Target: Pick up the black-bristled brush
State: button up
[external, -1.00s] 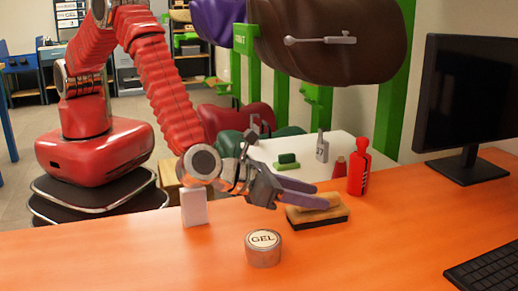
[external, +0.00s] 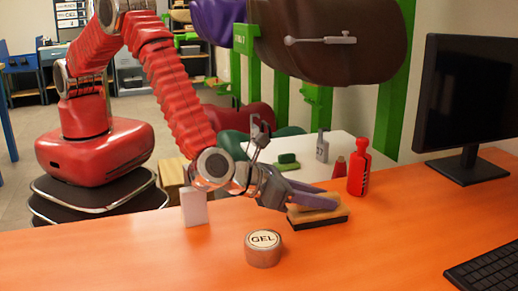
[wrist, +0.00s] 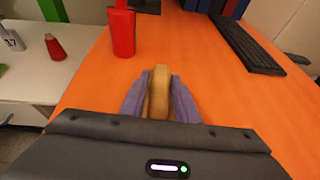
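The black-bristled brush (external: 302,215) lies bristles down on the orange table, with a tan wooden body above the dark bristles. In the wrist view its wooden body (wrist: 159,88) stands end-on between the two purple fingers of my gripper (wrist: 159,100). My gripper also shows over the brush in the external view (external: 318,199). The fingers are apart, one on each side of the wood, with narrow gaps. The bristles are hidden in the wrist view, and the fingers cover part of the brush top in the external view.
A red bottle (external: 358,173) stands just behind the brush. A GEL tin (external: 263,248) is in front, and a white box (external: 195,207) stands left beside my wrist. A monitor (external: 468,100) and keyboard (external: 488,272) are at the right. The table between is clear.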

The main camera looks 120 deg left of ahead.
grip_shut()
jog(key=shift+r, duration=0.1)
notch_tip(320, 180, up, 10)
jog(key=shift+f, duration=0.1)
dwell(0.7)
dwell(0.4)
